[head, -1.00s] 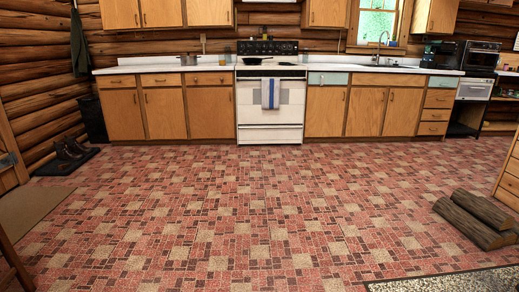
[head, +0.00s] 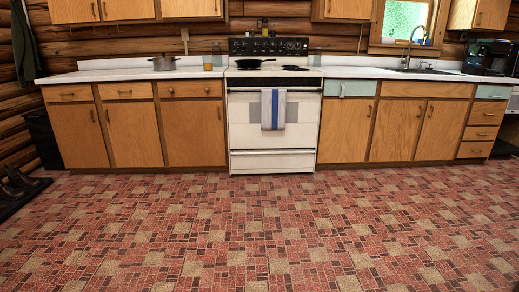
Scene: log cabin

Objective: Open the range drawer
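The white range (head: 272,115) stands in the middle of the cabinet row in the head view. Its drawer (head: 272,161) is the low white panel beneath the oven door, with a horizontal handle along its top; it looks shut. A white towel with a blue stripe (head: 273,110) hangs on the oven door handle. A black pan (head: 255,63) sits on the cooktop. Neither of my grippers shows in the head view. The range is a short way ahead, across open floor.
The patterned red floor (head: 270,235) is clear up to the range. Wooden cabinets (head: 190,133) flank it on both sides. A pair of dark boots on a mat (head: 18,186) lies at the far left. A pot (head: 164,63) stands on the left counter.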

